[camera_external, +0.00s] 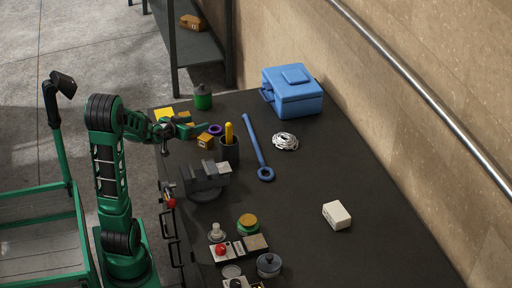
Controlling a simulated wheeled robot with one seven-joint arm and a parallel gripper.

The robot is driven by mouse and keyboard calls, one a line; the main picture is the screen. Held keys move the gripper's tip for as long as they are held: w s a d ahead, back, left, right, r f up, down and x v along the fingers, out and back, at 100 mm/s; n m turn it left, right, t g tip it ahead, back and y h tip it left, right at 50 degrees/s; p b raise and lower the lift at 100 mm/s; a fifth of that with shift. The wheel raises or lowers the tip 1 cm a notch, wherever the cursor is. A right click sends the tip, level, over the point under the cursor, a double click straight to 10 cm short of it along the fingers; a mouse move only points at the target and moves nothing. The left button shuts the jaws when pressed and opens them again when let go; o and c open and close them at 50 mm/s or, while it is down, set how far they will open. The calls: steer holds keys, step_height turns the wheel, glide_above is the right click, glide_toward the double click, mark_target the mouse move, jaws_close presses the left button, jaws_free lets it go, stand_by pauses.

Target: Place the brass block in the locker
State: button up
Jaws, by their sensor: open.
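A small golden-brown block (205,140), which looks like the brass block, lies on the dark workbench (320,175), left of the dark pen cup. My gripper (198,131) is open over the far left part of the bench, close to this block. The view does not show whether they touch. Another yellow-brown piece (184,116) shows just behind the gripper, partly hidden by it. I cannot clearly pick out a locker; the bench's left side has dark handles (173,250).
A grey vise (203,182) and the pen cup (229,148) stand near the block. A green can (203,97), a blue toolbox (292,92), a blue wrench (256,145) and a white box (336,215) are also on the bench. A dark shelf (192,45) stands behind. The right bench is mostly clear.

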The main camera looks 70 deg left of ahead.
step_height(320, 180, up, 4)
steer(key=n+g+h, duration=0.2)
steer(key=n+h, duration=0.2)
glide_above(205, 137)
steer(key=d, duration=0.2)
step_height(205, 137, down, 3)
steer(key=w+a+f+n+g+h, duration=0.1)
steer(key=w+a+n+g+h, duration=0.15)
steer(key=w+n, duration=0.2)
steer(key=s+a+r+n+g+h, duration=0.35)
steer(key=s+n+h, duration=0.2)
steer(key=n, duration=0.35)
steer(key=shift+n, duration=0.25)
steer(key=f, duration=0.3)
steer(key=d+f, duration=0.1)
steer(key=f, duration=0.5)
steer(key=shift+w+d+f, duration=0.1)
steer(key=shift+d+f, duration=0.1)
steer(key=x, duration=0.2)
steer(key=d+x, duration=0.1)
steer(key=x, duration=0.1)
steer(key=shift+d+f, duration=0.1)
steer(key=shift+w+f, duration=0.1)
steer(key=shift+f, duration=0.25)
